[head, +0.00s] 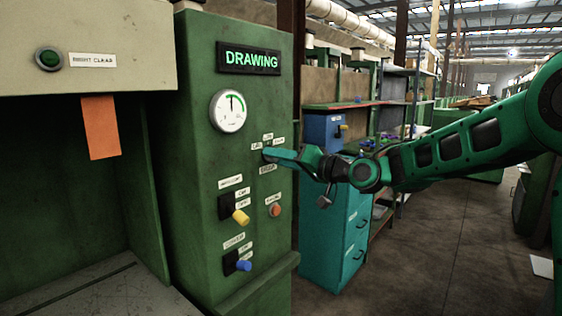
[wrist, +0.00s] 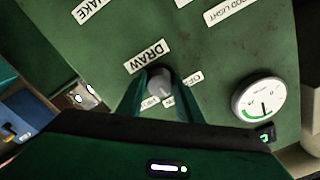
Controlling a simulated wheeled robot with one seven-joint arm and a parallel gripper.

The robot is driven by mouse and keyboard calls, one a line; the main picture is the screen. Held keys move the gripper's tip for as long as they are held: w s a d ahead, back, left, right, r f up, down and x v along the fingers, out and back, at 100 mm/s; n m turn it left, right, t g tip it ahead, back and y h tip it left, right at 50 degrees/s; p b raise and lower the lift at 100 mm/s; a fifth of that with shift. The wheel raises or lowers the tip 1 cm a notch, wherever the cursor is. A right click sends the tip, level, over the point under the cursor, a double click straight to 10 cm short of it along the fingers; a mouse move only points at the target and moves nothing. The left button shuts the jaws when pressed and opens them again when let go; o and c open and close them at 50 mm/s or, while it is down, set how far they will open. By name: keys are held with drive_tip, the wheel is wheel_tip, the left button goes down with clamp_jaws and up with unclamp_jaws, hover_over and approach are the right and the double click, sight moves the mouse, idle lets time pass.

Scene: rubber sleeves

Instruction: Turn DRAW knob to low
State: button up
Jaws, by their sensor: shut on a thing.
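The DRAW knob (wrist: 159,82) is a grey round knob on the green machine panel, just beside the white DRAW label (wrist: 147,57) in the wrist view. My gripper (wrist: 160,86) is shut on it, with one green finger on each side. Small position labels lie around the knob, partly covered by the fingers; I cannot read clearly which one it points at. In the head view my gripper (head: 268,154) reaches in from the right to the panel and hides the knob. The DRAW label (head: 267,169) shows just below the fingertips.
On the panel are a pressure gauge (head: 228,111) above left, a yellow-handled switch (head: 240,216), a blue-handled switch (head: 243,265) and an orange button (head: 275,210) below. A lit DRAWING sign (head: 248,59) is at the top. A teal cabinet (head: 335,235) stands behind my arm.

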drive_tip(key=shift+w+d+m, duration=0.1)
drive_tip(key=shift+m, duration=0.5)
drive_tip(key=o, duration=1)
drive_tip(key=shift+w, duration=0.1)
drive_tip(key=shift+o, duration=0.2)
drive_tip(key=v, duration=1)
drive_tip(key=shift+s+d, duration=0.25)
drive_tip(key=shift+s, duration=0.05)
drive_tip(key=shift+f, duration=0.1)
